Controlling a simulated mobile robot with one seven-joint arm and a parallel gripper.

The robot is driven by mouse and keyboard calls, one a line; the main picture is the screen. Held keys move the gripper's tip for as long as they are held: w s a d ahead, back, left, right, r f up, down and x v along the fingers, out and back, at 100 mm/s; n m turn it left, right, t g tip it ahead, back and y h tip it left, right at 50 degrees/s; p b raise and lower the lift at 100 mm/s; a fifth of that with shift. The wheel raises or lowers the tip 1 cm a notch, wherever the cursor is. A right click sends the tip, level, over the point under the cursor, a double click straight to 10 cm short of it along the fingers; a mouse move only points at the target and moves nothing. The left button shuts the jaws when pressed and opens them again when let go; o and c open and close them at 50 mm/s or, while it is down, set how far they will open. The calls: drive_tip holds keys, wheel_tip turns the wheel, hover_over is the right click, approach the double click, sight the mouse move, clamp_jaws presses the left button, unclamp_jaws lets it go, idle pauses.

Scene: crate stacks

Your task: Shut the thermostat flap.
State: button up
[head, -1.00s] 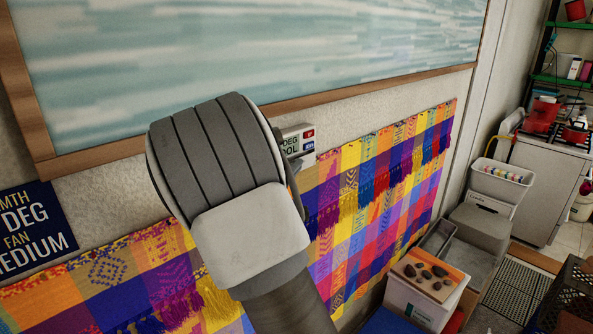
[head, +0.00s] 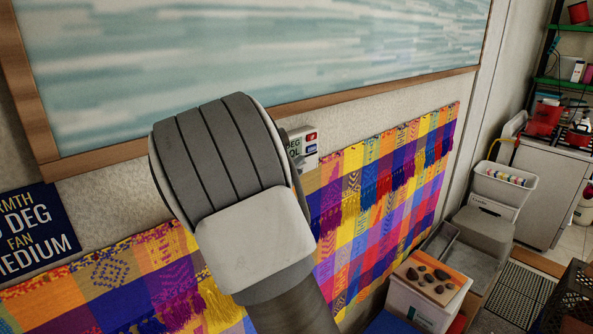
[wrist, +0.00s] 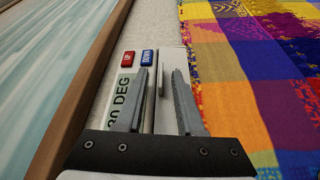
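The thermostat (head: 311,136) is a small pale box on the wall, partly hidden behind my arm in the head view. In the wrist view the thermostat (wrist: 113,77) shows a red UP button, a blue DOWN button and a green display reading about "30 DEG". A thin pale plate (wrist: 161,78), apparently the flap seen nearly edge-on, stands out from its face. My gripper (wrist: 160,75) is open, one finger on each side of this plate. I cannot tell whether either finger touches it. In the head view my arm hides the fingers.
A wooden-framed picture (head: 290,50) hangs above the thermostat and a colourful woven cloth (head: 385,190) below it. A dark blue sign (head: 38,230) is at the left. A crate (head: 418,305) with a stone-covered board and other bins stand lower right.

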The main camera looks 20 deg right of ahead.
drive_tip(key=b+v, duration=0.2)
drive_tip(key=v, duration=1.5)
drive_tip(key=shift+s, duration=0.25)
drive_tip(key=shift+a, duration=0.15)
